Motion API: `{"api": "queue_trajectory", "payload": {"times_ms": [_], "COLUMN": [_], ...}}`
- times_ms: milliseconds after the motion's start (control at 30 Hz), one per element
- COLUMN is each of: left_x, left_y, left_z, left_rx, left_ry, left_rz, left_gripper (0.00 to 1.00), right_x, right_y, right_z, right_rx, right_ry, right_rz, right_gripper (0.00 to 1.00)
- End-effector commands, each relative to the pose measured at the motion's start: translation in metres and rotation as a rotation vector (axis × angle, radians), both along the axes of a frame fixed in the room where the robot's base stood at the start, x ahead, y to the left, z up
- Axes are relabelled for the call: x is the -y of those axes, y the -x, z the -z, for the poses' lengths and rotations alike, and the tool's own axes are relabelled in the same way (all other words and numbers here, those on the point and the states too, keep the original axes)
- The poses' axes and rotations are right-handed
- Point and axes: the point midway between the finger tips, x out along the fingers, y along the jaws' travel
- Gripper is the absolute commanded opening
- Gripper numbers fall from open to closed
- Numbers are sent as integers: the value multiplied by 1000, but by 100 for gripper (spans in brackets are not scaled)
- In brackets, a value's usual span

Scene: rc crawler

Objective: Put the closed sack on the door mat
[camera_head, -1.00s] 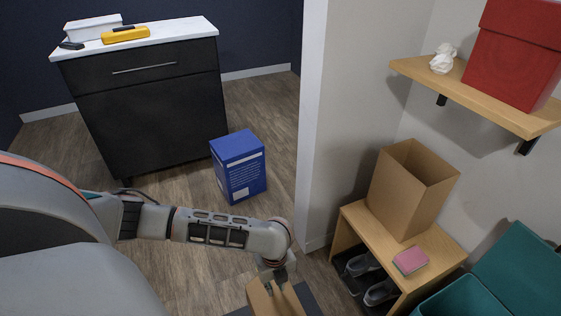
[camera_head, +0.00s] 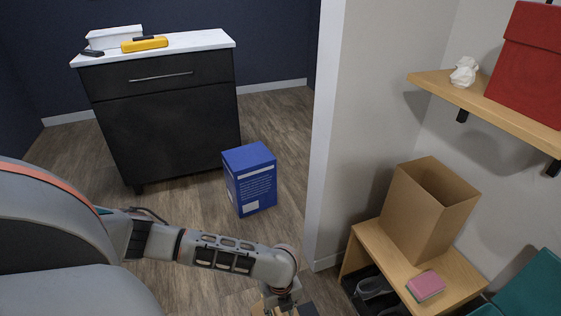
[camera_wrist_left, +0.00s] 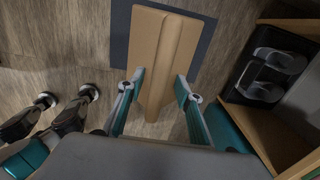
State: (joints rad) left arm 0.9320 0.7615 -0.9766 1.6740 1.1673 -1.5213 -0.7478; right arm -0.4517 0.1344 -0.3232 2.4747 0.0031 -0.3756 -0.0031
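The closed sack (camera_wrist_left: 155,50) is tan with a folded ridge along its top. In the left wrist view it stands over the dark grey door mat (camera_wrist_left: 120,38), which shows on both sides of it. I cannot tell whether its base touches the mat. My left gripper (camera_wrist_left: 160,80) has its fingers apart, one on each side of the near end of the sack, with gaps between. In the head view the gripper (camera_head: 280,302) is at the bottom edge, where the sack (camera_head: 257,308) is mostly cut off.
An open-topped tan sack (camera_head: 416,221) and a pink sponge-like block (camera_head: 425,286) stand on a wooden bench (camera_head: 462,275) with shoes below. A blue box (camera_head: 250,182) stands on the floor near a black cabinet (camera_head: 165,120).

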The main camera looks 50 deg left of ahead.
Motion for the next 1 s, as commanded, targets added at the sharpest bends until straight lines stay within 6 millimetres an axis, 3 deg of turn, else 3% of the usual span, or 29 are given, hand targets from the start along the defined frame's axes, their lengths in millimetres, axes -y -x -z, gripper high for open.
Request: {"api": "queue_trajectory", "payload": {"times_ms": [367,567,667,800,1000], "left_x": [1,0,0,0,0], "left_y": [-1,-7,-7,-6,-2], "left_z": [-7,-48,-71,-97,-119], "left_rx": [2,16,18,15,6], "left_ry": [1,0,1,0,0], "left_rz": [1,1,1,1,1], "left_gripper": [34,34,34,34,34], "right_x": [0,6,21,32,43], "right_y": [-1,-7,9,13,17], "right_z": [-2,-12,11,17,24], "right_rx": [5,28,-25,-42,-61], "right_ry": [2,42,105,149,189], "right_rz": [-2,-8,-20,-22,-24], "right_gripper": [40,40,40,40,40]}}
